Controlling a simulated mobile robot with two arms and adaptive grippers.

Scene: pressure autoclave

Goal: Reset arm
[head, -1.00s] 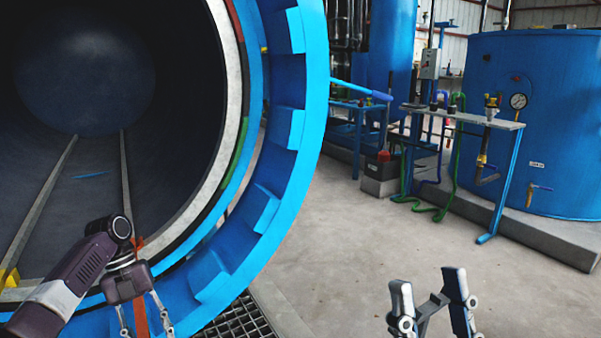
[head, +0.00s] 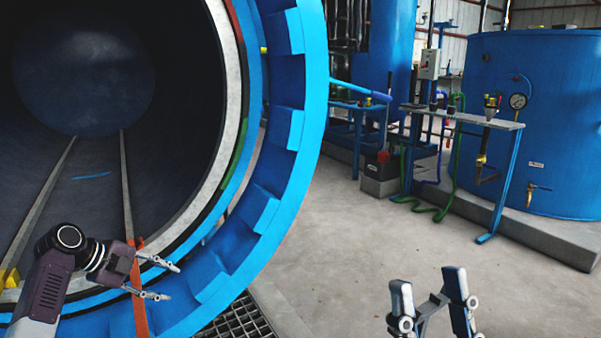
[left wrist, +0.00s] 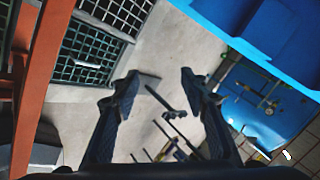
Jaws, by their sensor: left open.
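My left arm comes in from the lower left in the head view, with its open, empty left gripper (head: 168,280) pointing right in front of the autoclave's rim. In the left wrist view the left gripper's fingers (left wrist: 158,82) are spread with nothing between them. My right gripper (head: 432,283) stands at the bottom right of the head view, its two fingers apart and pointing up, with nothing between them. The blue autoclave ring (head: 290,125) surrounds the dark open chamber (head: 100,80) at the left.
An orange post (head: 139,310) stands right by the left gripper. A floor grating (head: 240,318) lies below the ring. A side table (head: 470,118), green hose (head: 437,212) and blue tank (head: 535,110) stand at the right. The concrete floor (head: 350,245) between is clear.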

